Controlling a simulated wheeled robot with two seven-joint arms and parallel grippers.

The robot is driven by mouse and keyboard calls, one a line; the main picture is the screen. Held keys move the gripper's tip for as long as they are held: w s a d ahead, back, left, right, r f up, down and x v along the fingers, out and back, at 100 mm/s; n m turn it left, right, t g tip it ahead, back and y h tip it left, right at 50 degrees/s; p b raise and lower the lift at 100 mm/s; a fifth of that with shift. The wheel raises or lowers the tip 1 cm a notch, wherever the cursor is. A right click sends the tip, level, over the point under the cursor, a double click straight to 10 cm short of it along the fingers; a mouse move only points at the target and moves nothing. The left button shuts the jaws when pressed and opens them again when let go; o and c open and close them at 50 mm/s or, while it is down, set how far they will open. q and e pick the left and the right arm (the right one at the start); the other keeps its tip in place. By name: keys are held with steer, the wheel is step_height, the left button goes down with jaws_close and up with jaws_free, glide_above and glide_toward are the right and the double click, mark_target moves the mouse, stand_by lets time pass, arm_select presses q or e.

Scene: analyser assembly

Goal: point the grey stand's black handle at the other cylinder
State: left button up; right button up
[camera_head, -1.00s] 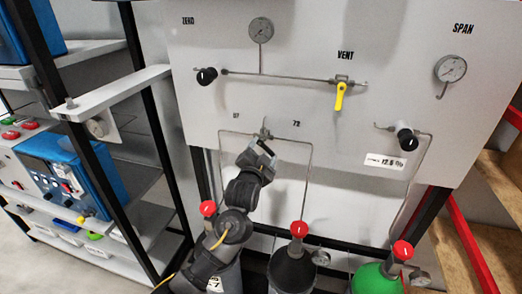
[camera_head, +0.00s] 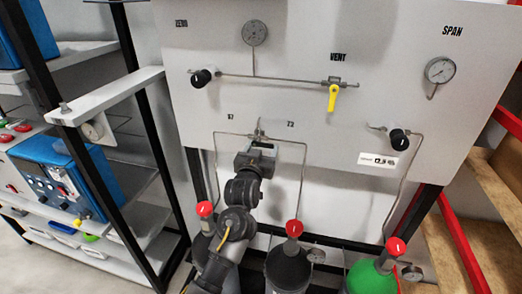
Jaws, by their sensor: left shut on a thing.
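A small grey stand (camera_head: 259,132) is on the white panel, where two thin pipes meet and run down to left and right. My left gripper (camera_head: 259,147) is right at it, just below and in front, shut. Its black handle is hidden by the gripper, so I cannot tell which way it points. The left cylinder (camera_head: 203,243) is grey with a red cap, partly behind my left arm. The other cylinder (camera_head: 288,272) beside it is dark grey with a red cap, to the right of my arm. My right gripper is not in view.
A yellow vent lever (camera_head: 333,97) and black knobs (camera_head: 201,77) are on the panel around the stand. A green cylinder (camera_head: 366,278) stands at the right. Shelving with a blue instrument (camera_head: 58,172) is at the left.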

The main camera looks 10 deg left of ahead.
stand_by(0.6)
arm_select(q)
steer(key=o, duration=1)
steer(key=s+p, duration=0.6)
steer(key=s, duration=0.4)
steer(key=shift+s+a, duration=0.35)
steer(key=shift+s, duration=0.05)
steer(key=shift+n, duration=0.3)
